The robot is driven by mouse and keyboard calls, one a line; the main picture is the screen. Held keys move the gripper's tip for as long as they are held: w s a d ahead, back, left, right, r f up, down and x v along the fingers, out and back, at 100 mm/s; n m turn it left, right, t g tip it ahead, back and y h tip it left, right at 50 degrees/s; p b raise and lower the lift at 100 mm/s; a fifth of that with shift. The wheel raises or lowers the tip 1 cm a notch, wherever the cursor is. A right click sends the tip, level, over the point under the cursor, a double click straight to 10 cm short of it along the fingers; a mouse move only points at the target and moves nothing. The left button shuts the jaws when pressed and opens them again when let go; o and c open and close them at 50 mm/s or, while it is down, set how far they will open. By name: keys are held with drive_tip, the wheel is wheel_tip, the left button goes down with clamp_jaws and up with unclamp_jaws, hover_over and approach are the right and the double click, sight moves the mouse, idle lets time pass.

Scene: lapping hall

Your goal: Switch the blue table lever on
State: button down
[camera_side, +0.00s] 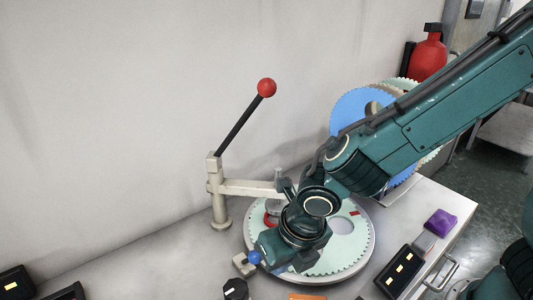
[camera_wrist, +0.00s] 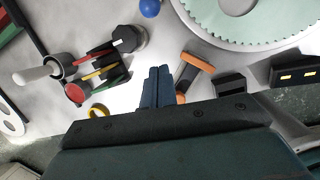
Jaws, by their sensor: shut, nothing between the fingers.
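The blue ball knob (camera_side: 255,257) of the table lever shows beside the toothed disc, close to my wrist in the side view. A pale grey block (camera_side: 240,265) is next to it. In the wrist view the blue knob (camera_wrist: 149,7) is at the top edge, and the rest of the lever is out of frame or hidden. I cannot tell which way the lever is set. My gripper (camera_wrist: 158,72) is shut and empty, its fingertips apart from the knob. In the side view my wrist hides the fingers.
A pale green toothed disc (camera_side: 351,255) lies on the table under my arm. A press lever with a red ball (camera_side: 267,87) stands behind. In the wrist view, a dark knob (camera_wrist: 128,39), a red knob (camera_wrist: 76,93) and an orange-handled piece (camera_wrist: 198,62) surround the fingers.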

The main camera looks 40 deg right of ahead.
sight(250, 259)
drive_tip(key=shift+f, duration=0.15)
drive_tip(key=x, duration=0.9)
drive_tip(key=shift+f, duration=0.1)
drive_tip(key=shift+w+f, duration=0.25)
drive_tip(key=shift+f, duration=0.05)
drive_tip(key=w+r, duration=0.2)
drive_tip(key=w, duration=0.1)
drive_tip(key=shift+d+r, duration=0.2)
drive_tip(key=shift+d, duration=0.15)
